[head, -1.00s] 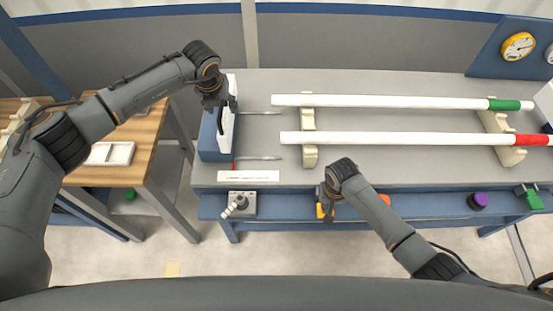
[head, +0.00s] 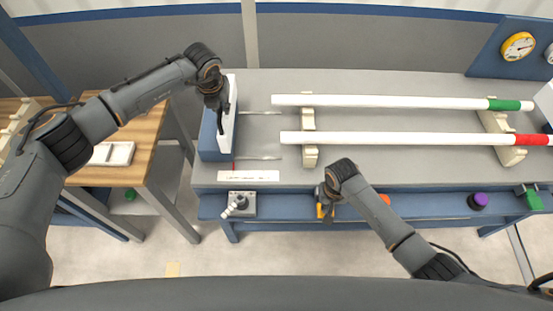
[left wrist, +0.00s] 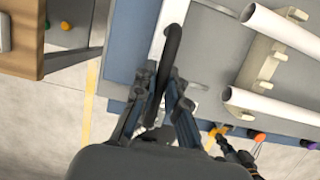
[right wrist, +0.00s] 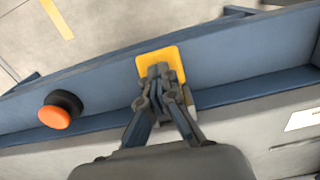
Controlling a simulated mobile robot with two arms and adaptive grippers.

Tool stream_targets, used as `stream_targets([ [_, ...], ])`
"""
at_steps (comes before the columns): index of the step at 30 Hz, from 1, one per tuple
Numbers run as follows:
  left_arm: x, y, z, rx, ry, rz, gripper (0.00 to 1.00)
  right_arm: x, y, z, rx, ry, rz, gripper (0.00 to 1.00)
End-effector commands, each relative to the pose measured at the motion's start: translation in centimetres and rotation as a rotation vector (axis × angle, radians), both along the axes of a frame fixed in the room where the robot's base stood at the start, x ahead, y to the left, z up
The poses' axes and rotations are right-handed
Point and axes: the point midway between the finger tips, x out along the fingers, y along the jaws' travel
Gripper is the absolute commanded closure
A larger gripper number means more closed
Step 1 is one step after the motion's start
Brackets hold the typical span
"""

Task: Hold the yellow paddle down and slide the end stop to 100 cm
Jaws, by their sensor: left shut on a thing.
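The end stop is a blue block with a white upright face (head: 232,95) at the left end of the grey bench. It carries a black bar handle (left wrist: 172,42). My left gripper (head: 218,103) is shut on this handle; its fingers also show around the bar in the left wrist view (left wrist: 158,88). A thin red pointer (head: 234,166) stands above a white scale strip (head: 248,176), whose marks are too small to read. The yellow paddle (right wrist: 172,62) is on the blue front rail. My right gripper (right wrist: 160,82) has its fingertips together over the paddle, apparently touching it.
Two long white pipes, one green-banded (head: 390,101) and one red-banded (head: 400,139), lie on cream supports right of the stop. An orange button (right wrist: 54,117), a purple knob (head: 478,200) and a grey lever box (head: 242,204) sit along the front rail.

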Motion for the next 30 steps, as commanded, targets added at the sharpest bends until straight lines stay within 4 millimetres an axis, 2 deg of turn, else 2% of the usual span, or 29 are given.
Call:
stream_targets([
  [1,0.0,0.0,-0.1,0.000,0.000,0.000,1.00,-0.6,0.0,-0.5,-0.002,0.013,0.001,1.00],
  [8,0.0,-0.1,-0.1,0.000,0.000,0.000,1.00,-0.6,0.0,-0.5,-0.003,0.013,0.001,1.00],
  [30,0.0,-3.8,-0.1,-0.002,0.000,-0.002,1.00,-0.5,0.0,-0.4,-0.002,0.010,0.000,1.00],
])
